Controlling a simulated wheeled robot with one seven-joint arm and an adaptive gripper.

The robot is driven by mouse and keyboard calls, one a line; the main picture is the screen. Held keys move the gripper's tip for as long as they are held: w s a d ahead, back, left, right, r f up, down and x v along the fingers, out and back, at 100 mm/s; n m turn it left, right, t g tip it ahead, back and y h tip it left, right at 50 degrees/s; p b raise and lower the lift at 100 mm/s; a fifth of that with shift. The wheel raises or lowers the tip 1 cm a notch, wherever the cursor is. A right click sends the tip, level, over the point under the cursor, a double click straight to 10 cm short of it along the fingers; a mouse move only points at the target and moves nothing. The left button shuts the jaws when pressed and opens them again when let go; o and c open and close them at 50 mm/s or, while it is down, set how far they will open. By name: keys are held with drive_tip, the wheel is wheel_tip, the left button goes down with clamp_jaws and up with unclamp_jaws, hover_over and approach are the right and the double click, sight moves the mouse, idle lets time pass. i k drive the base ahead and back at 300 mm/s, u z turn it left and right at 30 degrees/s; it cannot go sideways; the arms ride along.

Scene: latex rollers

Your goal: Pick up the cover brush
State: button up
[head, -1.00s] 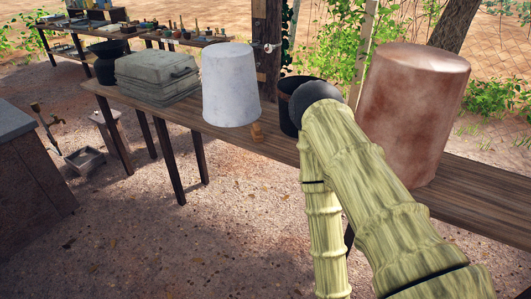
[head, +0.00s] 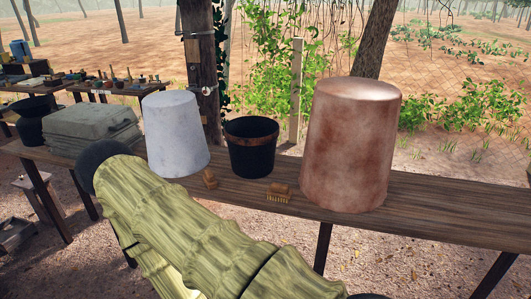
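A small brown brush with short bristles (head: 279,193) lies near the front edge of the wooden table, in front of the black bucket and left of the copper bucket. A second small brown wooden piece (head: 209,179) stands near the same edge, by the foot of the white bucket; it is too small to tell what it is. I cannot tell for certain which of the two is the cover brush. My arm crosses the lower left of the head view, in front of the table. My gripper is not in view.
On the table (head: 440,209) stand an upturned white bucket (head: 176,135), a black bucket with a brown band (head: 251,150) and a large upturned copper bucket (head: 350,145). The table's right end is clear.

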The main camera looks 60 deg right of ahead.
sight(278, 191)
drive_tip(key=i, duration=0.7)
drive_tip(key=z, duration=1.8)
